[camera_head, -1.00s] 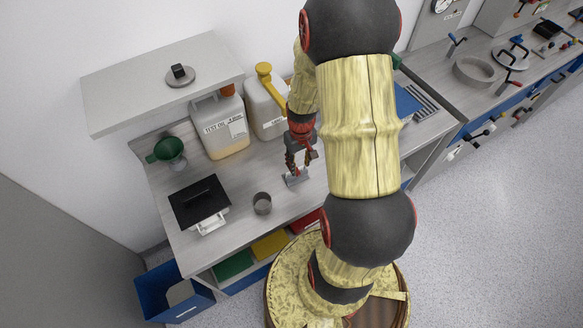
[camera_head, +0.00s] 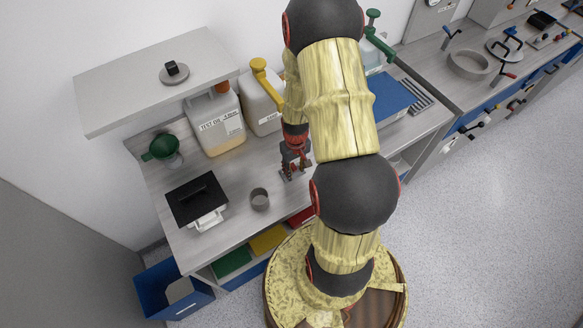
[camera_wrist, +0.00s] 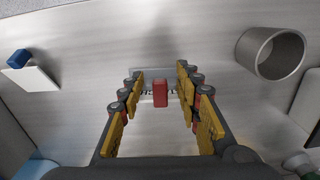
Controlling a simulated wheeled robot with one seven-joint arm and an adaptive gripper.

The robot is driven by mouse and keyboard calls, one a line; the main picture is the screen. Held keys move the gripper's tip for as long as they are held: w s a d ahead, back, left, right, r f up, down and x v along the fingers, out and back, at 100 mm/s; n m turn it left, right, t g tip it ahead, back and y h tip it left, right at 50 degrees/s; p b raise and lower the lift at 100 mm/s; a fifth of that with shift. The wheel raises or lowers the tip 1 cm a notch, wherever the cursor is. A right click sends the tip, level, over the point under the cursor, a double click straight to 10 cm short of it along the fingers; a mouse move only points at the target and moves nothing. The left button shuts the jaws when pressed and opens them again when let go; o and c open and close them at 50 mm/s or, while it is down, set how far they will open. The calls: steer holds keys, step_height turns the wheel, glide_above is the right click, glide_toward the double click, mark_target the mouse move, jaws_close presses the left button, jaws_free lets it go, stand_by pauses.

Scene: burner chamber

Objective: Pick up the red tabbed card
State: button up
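The red tab (camera_wrist: 160,94) of the card stands up between the fingers of my gripper (camera_wrist: 160,80) in the wrist view. The fingers are open, with a gap on both sides of the tab. The card's pale, flat plate (camera_wrist: 145,73) lies on the worktop and shows only partly beyond the tab. In the head view, my gripper (camera_head: 294,173) is low over the worktop, and the card under it is mostly hidden.
A grey metal cup (camera_head: 260,199) stands to the left of my gripper; it also shows in the wrist view (camera_wrist: 270,54). A white card with a blue tab (camera_wrist: 19,58) lies at the wrist view's left. Two jugs (camera_head: 216,122) (camera_head: 262,105) stand behind. A black-lidded box (camera_head: 197,200) is further left.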

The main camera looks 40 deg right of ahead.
steer(key=shift+c, duration=1.2)
jaws_close()
step_height(320, 180, up, 10)
steer(key=shift+r, duration=0.1)
